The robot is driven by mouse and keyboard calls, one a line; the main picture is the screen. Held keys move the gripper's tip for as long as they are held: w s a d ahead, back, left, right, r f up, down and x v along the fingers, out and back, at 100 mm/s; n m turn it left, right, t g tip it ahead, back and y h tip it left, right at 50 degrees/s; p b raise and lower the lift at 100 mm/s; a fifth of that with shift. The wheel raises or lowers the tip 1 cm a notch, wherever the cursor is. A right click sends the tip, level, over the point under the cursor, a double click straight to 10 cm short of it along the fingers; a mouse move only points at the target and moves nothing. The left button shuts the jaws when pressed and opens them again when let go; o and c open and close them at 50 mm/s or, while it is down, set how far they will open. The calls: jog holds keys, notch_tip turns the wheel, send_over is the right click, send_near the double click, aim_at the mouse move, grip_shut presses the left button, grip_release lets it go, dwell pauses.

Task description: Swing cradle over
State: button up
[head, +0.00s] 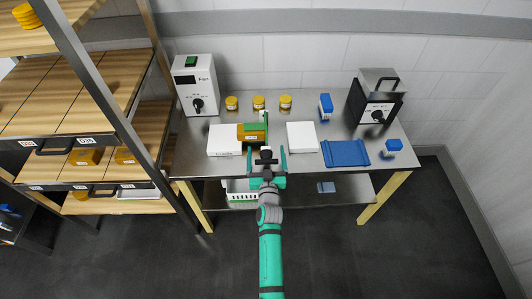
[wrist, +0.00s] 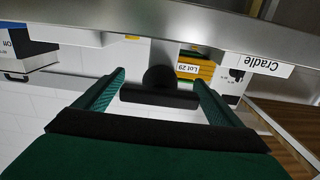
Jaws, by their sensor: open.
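A yellow-orange cylinder with green parts (head: 252,132) lies at the middle of the steel table, beside a white block (head: 224,140) on its left that bears a label. In the wrist view a white "Cradle" label (wrist: 255,64) and a yellow piece marked "Lot 29" (wrist: 195,69) show beyond the steel edge. A black knob and crossbar (wrist: 160,97) sits on a grey stem. My gripper (head: 267,156) is open at the table's front edge, its green fingers on either side of the black crossbar. I cannot tell whether they touch it.
A second white block (head: 301,137) lies to the right, then a blue mat (head: 345,153). A Fan box (head: 198,87) and a black-fronted machine (head: 374,100) stand at the back corners. Several yellow jars (head: 258,102) line the back. A wooden shelf rack (head: 75,104) stands close on the left.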

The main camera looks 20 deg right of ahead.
jog(key=shift+w, duration=0.1)
jog(key=c, duration=1.5)
jog(key=shift+m, duration=2.4)
jog(key=shift+d+f+m, duration=0.1)
jog(key=shift+m, duration=2.2)
jog(key=o, duration=1.5)
